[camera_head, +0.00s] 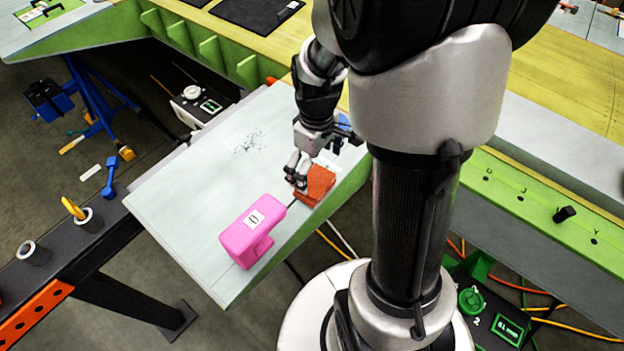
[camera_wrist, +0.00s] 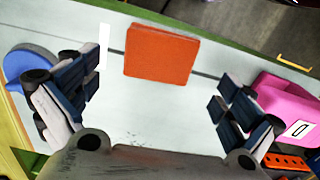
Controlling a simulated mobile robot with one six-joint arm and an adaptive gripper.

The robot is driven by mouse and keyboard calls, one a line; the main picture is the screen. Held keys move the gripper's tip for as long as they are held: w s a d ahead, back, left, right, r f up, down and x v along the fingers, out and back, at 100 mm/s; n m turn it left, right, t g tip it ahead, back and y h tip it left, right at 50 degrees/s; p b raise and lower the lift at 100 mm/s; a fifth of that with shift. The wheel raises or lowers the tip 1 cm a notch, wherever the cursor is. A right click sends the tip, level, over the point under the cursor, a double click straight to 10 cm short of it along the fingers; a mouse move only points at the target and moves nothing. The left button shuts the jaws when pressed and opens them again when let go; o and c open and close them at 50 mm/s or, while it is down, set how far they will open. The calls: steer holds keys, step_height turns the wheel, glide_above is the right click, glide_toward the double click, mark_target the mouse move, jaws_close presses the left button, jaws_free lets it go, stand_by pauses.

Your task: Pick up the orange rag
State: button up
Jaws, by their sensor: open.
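The orange rag (camera_head: 316,186) is a folded, square-looking pad lying flat on the pale grey wing panel (camera_head: 190,200), near its green edge. In the wrist view the rag (camera_wrist: 161,54) lies beyond the fingertips, roughly centred between them. My gripper (camera_head: 298,178) is just left of the rag in the head view, above the panel. In the wrist view my gripper (camera_wrist: 160,98) has its two fingers wide apart with nothing between them. Part of the rag's upper left side is hidden by the gripper in the head view.
A pink block-like object (camera_head: 252,232) marked 0 stands on the panel, left of the rag; it also shows in the wrist view (camera_wrist: 285,100). A blue round object (camera_wrist: 32,68) lies on the other side. The panel's left part (camera_head: 180,215) is clear.

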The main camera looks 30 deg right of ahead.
mark_target(315, 181)
step_height(315, 181, down, 6)
steer(key=shift+a+b, duration=0.1)
steer(key=shift+b, duration=0.55)
steer(key=shift+s, duration=0.1)
steer(key=shift+c, duration=0.4)
steer(key=c, duration=0.9)
steer(key=shift+r, duration=0.1)
step_height(315, 181, up, 20)
steer(key=p, duration=0.4)
